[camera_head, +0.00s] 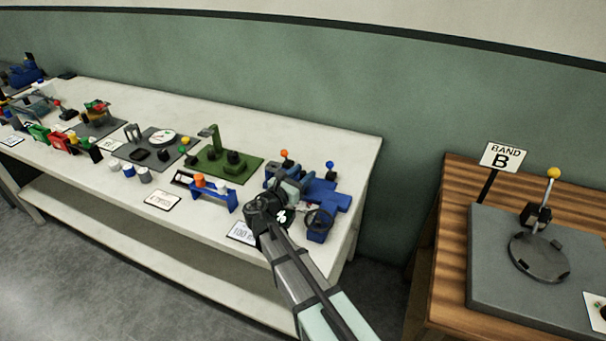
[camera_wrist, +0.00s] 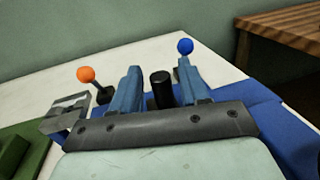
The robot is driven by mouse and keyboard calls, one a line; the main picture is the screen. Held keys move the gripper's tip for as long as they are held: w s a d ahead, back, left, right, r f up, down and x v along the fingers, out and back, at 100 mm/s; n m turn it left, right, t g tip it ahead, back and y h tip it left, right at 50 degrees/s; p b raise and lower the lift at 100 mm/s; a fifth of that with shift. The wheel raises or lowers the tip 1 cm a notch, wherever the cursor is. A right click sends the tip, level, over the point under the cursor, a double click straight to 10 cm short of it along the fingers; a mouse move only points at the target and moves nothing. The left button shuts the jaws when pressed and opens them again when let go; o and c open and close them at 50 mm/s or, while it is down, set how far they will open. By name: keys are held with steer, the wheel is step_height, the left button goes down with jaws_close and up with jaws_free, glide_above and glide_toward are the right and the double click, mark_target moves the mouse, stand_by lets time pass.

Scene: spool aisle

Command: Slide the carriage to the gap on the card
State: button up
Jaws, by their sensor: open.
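A blue machine (camera_head: 325,190) stands at the right end of the white bench, with an orange-ball lever (camera_head: 284,153) and a blue-ball lever (camera_head: 329,165). My gripper (camera_head: 288,188) is over its left part and hides much of it. In the wrist view the two blue fingers (camera_wrist: 158,88) are open, with a black upright post (camera_wrist: 161,90) showing between them; I cannot tell if they touch it. I cannot make out which part is the carriage. A white card (camera_head: 242,232) lies at the bench's front edge, partly hidden by my arm; I cannot see a gap on it.
A green fixture (camera_head: 227,167) stands left of the machine, and a small blue stand with an orange knob (camera_head: 199,181) is in front of it. A wooden table (camera_head: 450,235) with a "BAND B" sign (camera_head: 503,157) is at the right. The bench behind is clear.

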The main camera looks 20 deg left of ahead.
steer(key=shift+w+d, duration=0.1)
steer(key=shift+w, duration=0.15)
steer(key=shift+c, duration=0.2)
jaws_close()
stand_by(0.3)
